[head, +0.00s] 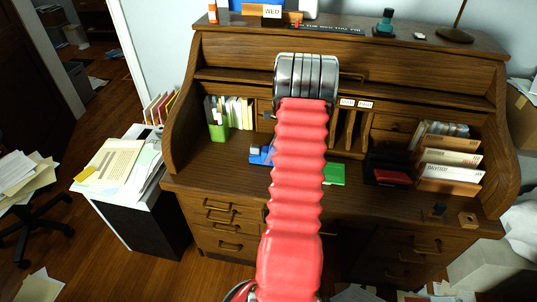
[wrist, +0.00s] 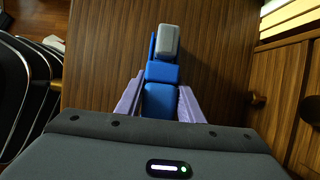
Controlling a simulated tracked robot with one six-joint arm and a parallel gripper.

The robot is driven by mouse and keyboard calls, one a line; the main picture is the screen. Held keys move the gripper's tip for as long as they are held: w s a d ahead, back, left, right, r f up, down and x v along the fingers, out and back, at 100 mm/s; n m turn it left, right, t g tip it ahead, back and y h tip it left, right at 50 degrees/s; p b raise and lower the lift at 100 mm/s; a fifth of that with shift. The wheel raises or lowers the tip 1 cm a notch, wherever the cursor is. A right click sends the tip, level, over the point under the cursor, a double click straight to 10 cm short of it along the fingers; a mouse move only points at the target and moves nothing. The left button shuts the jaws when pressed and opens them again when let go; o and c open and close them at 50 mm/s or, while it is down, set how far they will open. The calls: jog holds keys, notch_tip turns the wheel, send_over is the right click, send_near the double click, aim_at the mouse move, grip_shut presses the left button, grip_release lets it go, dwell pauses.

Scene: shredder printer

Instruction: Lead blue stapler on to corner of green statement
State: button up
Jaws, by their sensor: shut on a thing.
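The blue stapler (wrist: 164,73), with a grey block at its far end, lies between the two purple fingers of my gripper (wrist: 159,94) in the wrist view. The fingers are shut on its near blue part. In the head view a part of the stapler (head: 261,155) shows on the desk, left of my red arm. The green statement (head: 334,174) lies on the desktop just right of my arm. Its left part is hidden behind the arm. My gripper is hidden by the arm in the head view. I cannot tell whether the stapler touches the desktop.
The wooden roll-top desk (head: 225,172) has a green file holder (head: 217,131) at left. The front desktop has clear strips. A paper-topped cabinet (head: 117,165) stands left of the desk.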

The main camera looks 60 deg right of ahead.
jog(key=shift+s+d, duration=0.3)
jog(key=shift+s, duration=0.45)
jog(key=o, duration=1.4)
jog(key=shift+c, duration=0.2)
jog(key=v, duration=1.4)
jog(key=shift+f, duration=0.1)
jog(key=shift+w, duration=0.1)
